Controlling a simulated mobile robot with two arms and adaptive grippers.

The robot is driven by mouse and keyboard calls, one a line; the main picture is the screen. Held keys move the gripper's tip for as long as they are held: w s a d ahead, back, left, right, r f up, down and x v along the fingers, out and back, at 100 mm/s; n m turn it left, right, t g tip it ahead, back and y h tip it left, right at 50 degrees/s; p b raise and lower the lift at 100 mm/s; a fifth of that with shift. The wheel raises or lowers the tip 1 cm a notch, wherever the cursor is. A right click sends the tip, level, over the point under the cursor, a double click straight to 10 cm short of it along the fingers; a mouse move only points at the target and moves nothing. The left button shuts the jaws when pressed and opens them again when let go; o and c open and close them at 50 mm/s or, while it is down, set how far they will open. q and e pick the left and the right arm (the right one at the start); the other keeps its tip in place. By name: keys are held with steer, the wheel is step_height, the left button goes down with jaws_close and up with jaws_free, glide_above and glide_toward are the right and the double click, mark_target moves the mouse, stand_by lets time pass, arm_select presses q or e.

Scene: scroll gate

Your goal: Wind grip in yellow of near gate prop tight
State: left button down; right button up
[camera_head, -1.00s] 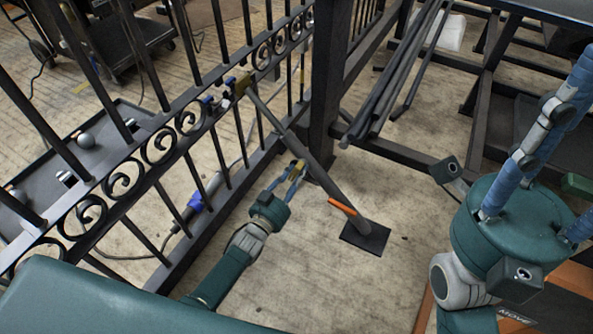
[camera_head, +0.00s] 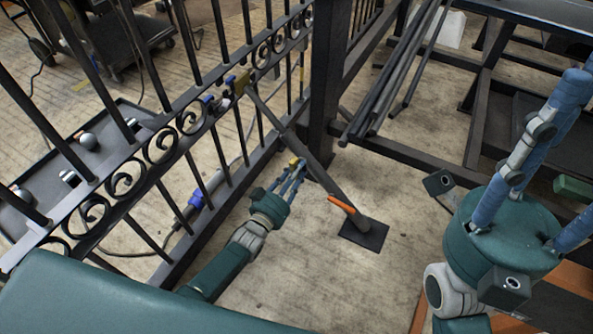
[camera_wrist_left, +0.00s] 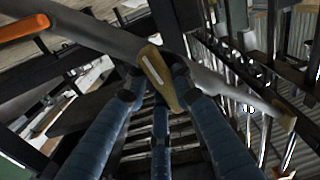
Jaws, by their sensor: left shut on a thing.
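The near gate prop (camera_head: 328,180) is a dark diagonal bar from the scroll gate (camera_head: 160,147) down to a black floor plate (camera_head: 364,235). Its yellow grip (camera_head: 295,162) sits on the gate-facing side of the bar, partly hidden by fingers. My left gripper (camera_head: 294,172) comes from the lower left and is shut on this grip. In the left wrist view the yellow grip (camera_wrist_left: 160,80), with a pale stripe, lies between the blue fingertips, against the grey bar. My right gripper (camera_head: 540,160) is at the right, apart from the prop, its blue fingers spread; their tips are cut off.
An orange handle (camera_head: 342,204) sticks out low on the prop. A dark post (camera_head: 323,85) stands just behind it. Long dark bars (camera_head: 395,80) lie on a rack at the upper right. The floor (camera_head: 290,265) in front of the prop is clear.

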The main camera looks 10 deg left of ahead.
arm_select(q)
steer(key=c, duration=1.4)
jaws_free()
steer(key=shift+c, duration=0.2)
steer(key=shift+s, duration=0.15)
steer(key=v, duration=1.1)
steer(key=shift+s, duration=0.4)
steer(key=shift+a, duration=0.15)
